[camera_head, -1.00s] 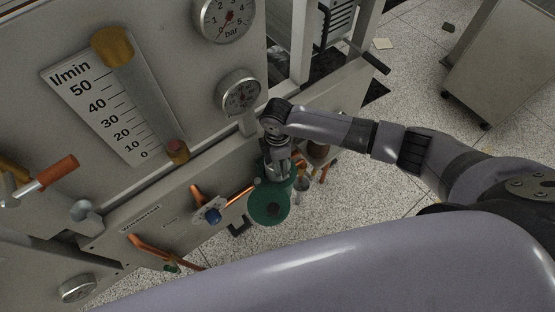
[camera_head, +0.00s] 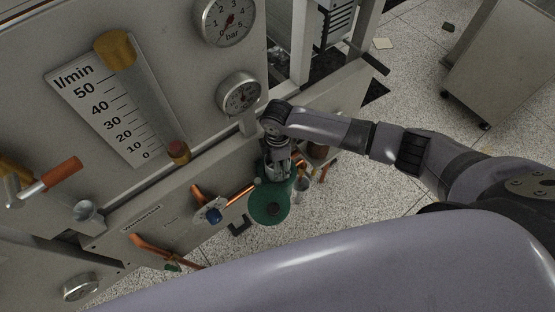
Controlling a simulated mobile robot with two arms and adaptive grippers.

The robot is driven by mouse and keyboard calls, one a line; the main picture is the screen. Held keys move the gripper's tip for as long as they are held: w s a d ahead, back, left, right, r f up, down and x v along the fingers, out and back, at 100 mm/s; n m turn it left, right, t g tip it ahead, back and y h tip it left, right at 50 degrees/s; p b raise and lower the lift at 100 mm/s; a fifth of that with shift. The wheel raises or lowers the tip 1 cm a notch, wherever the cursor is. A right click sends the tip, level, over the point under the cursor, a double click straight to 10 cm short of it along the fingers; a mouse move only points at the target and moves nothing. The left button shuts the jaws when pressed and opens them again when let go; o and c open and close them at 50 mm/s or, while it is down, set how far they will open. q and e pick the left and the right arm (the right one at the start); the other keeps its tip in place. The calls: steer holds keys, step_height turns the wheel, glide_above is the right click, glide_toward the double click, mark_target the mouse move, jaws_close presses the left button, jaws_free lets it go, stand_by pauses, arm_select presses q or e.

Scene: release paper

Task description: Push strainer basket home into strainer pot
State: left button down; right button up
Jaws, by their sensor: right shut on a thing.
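A green strainer pot (camera_head: 268,206) sits on the copper pipe run low on the panel, in the middle of the head view. My right gripper (camera_head: 277,172) points down over the pot's upper part, at its far side. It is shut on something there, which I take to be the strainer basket. The basket itself is mostly hidden by the fingers and wrist, so I cannot tell how deep it sits in the pot. My left gripper is not in view.
A flow meter (camera_head: 115,105) and two dial gauges (camera_head: 239,95) stand on the panel to the left and above. A grey cabinet (camera_head: 500,65) stands far right. Speckled floor (camera_head: 370,200) lies open right of the pot.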

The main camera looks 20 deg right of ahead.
steer(key=shift+p, duration=0.4)
stand_by(0.5)
steer(key=shift+f+b, duration=0.95)
steer(key=shift+f, duration=0.4)
steer(key=o, duration=1.4)
step_height(320, 180, up, 12)
steer(key=shift+r, duration=0.1)
